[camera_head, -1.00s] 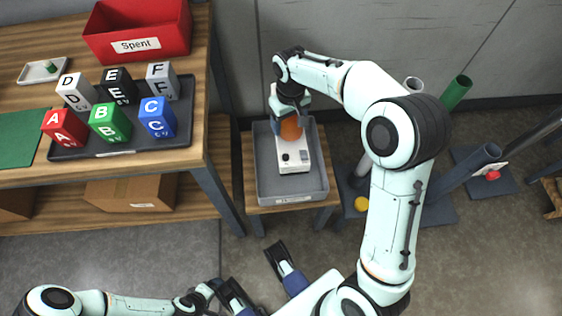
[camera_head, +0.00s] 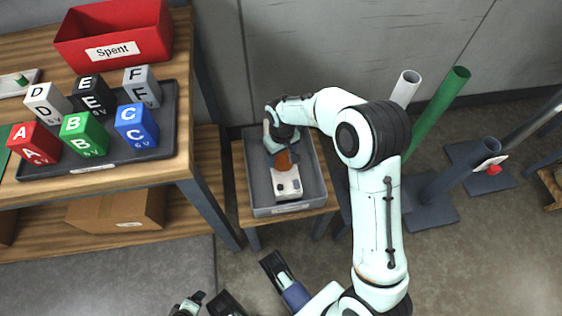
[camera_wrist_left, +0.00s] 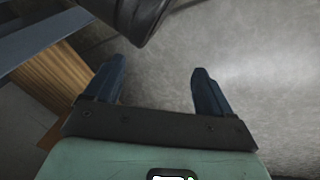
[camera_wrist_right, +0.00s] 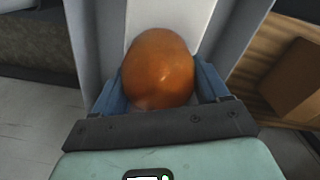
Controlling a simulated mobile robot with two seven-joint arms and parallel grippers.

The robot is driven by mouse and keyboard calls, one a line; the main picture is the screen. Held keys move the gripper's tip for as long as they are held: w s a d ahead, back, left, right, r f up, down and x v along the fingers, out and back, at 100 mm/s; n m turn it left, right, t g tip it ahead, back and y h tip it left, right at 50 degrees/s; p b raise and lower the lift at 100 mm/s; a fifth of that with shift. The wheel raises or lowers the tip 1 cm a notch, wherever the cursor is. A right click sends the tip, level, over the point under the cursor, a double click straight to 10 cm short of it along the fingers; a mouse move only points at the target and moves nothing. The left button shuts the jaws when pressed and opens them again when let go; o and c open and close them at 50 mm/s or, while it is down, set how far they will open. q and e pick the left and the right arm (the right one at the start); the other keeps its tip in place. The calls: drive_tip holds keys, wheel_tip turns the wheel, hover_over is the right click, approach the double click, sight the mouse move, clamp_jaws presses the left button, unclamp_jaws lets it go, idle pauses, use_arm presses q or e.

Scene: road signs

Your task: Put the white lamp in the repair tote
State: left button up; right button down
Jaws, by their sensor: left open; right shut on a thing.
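The white lamp (camera_head: 287,187) has a white body with dark round marks on its end and an orange dome. It is inside the grey tote (camera_head: 314,148), which stands on a small wooden stand; the tote's front label is too small to read. My right gripper (camera_head: 284,160) is shut on the orange dome (camera_wrist_right: 158,70), with a blue finger on either side in the right wrist view. Whether the lamp rests on the tote's floor, I cannot tell. My left gripper (camera_wrist_left: 158,75) is open and empty above the grey floor.
To the left, a wooden bench holds a red "Spent" bin (camera_head: 115,35) and a dark tray (camera_head: 150,150) of lettered blocks. A cardboard box (camera_head: 115,207) sits on its lower shelf. Upright tubes (camera_head: 437,110) on dark bases stand to the right.

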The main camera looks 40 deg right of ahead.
wheel_tip(320, 180, down, 5)
drive_tip(key=shift+r+b, duration=0.15)
drive_tip(key=shift+b, duration=0.45)
use_arm(q)
drive_tip(key=s+f, duration=0.1)
drive_tip(key=s+f+g, duration=0.1)
drive_tip(key=s, duration=0.1)
drive_tip(key=shift+a+f, duration=0.15)
drive_tip(key=shift+f, duration=0.15)
use_arm(e)
unclamp_jaws()
wheel_tip(320, 180, up, 8)
drive_tip(key=shift+f+p, duration=0.25)
drive_tip(key=shift+p, duration=0.9)
wheel_tip(320, 180, up, 4)
drive_tip(key=shift+f+p, duration=0.15)
drive_tip(key=shift+p, duration=0.3)
use_arm(q)
drive_tip(key=shift+t, duration=0.4)
drive_tip(key=r, duration=0.1)
drive_tip(key=w+d+r, duration=0.1)
drive_tip(key=r, duration=0.3)
drive_tip(key=shift+w+d, duration=0.2)
drive_tip(key=shift+d, duration=0.15)
use_arm(e)
drive_tip(key=shift+r, duration=0.4)
